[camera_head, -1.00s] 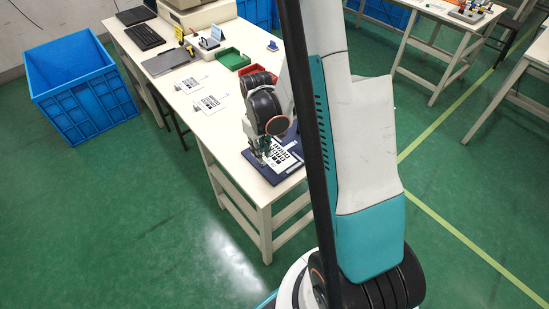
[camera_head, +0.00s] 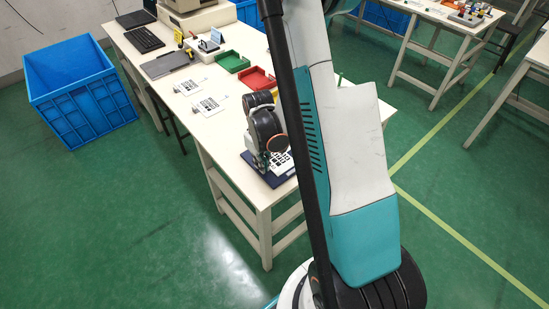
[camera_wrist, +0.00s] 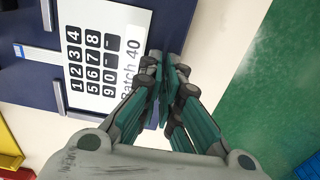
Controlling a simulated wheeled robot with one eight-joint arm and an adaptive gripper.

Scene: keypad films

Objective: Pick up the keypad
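The keypad (camera_wrist: 95,60) is a white film with black number keys and printed text ending in "40". It lies on a dark blue board (camera_wrist: 35,110) at the near end of the table, and it also shows in the head view (camera_head: 281,163), partly behind my wrist. My gripper (camera_wrist: 166,62) points down at the text edge of the keypad. Its fingertips are close together over the board's margin, beside or at the film's edge. I cannot see any film between them. In the head view my gripper (camera_head: 262,160) is small and partly hidden.
Two more white keypad sheets (camera_head: 206,105) (camera_head: 187,87) lie farther along the table. A red tray (camera_head: 257,79) and a green tray (camera_head: 232,62) stand behind them. A laptop, a keyboard and a blue crate (camera_head: 80,95) are farther left.

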